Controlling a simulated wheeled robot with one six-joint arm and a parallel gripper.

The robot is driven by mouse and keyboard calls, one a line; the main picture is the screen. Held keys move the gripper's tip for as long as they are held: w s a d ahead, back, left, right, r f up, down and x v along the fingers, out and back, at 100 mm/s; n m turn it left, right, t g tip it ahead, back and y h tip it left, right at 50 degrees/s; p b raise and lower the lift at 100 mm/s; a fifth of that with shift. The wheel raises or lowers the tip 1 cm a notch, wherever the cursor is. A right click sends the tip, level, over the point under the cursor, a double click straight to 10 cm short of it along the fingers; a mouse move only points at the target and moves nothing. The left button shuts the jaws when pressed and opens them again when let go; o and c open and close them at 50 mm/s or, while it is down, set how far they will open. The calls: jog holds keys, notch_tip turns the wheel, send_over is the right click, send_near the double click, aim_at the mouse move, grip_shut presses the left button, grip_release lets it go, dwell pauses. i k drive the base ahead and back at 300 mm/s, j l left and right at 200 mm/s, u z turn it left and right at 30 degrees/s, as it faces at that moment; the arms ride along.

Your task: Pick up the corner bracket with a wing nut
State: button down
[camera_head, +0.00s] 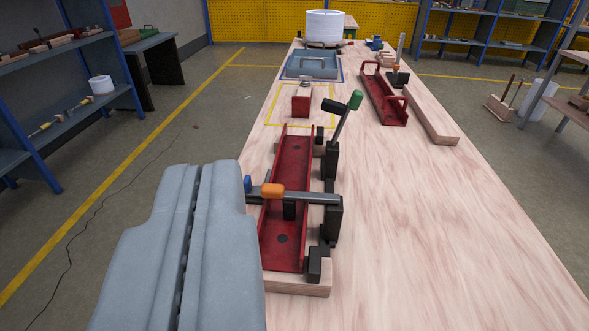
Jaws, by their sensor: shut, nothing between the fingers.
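My gripper (208,170) fills the lower left of the view. Its two grey fingers are pressed together along a dark seam, with nothing between them. A small red bracket (301,105) sits with a pale wooden block inside a yellow taped square on the table, ahead of my gripper and to its right. A small metal piece (306,83) stands at its far end; it may be the wing nut, but it is too small to tell. The bracket is well apart from my gripper.
Behind are a blue-grey tray (313,66), a white drum (325,26) and a red handled frame (380,98). The table's right front is clear.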

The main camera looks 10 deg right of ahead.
aim_at(301, 104)
jog(key=i+j+u, duration=0.1)
jog(key=j+u, duration=0.2)
jog(key=j, duration=0.2)
jog(key=i+j+u, duration=0.1)
jog(key=j+u, duration=0.25)
jog(key=i+j+u, duration=0.3)
jog(key=i+j, duration=0.75)
jog(key=j, duration=0.15)
jog(key=i+z, duration=0.4)
jog(key=i+j+z, duration=0.15)
jog(key=i+z, duration=0.25)
jog(key=i+l+z, duration=0.1)
jog(key=i+z, duration=0.7)
jog(key=i, duration=0.25)
jog(key=i+j+z, duration=0.25)
jog(key=i+z, duration=0.45)
jog(key=z, duration=0.15)
jog(key=i+z, duration=0.25)
jog(key=z, duration=0.15)
jog(key=i+j+z, duration=0.15)
jog(key=i+z, duration=0.15)
jog(key=z, duration=0.15)
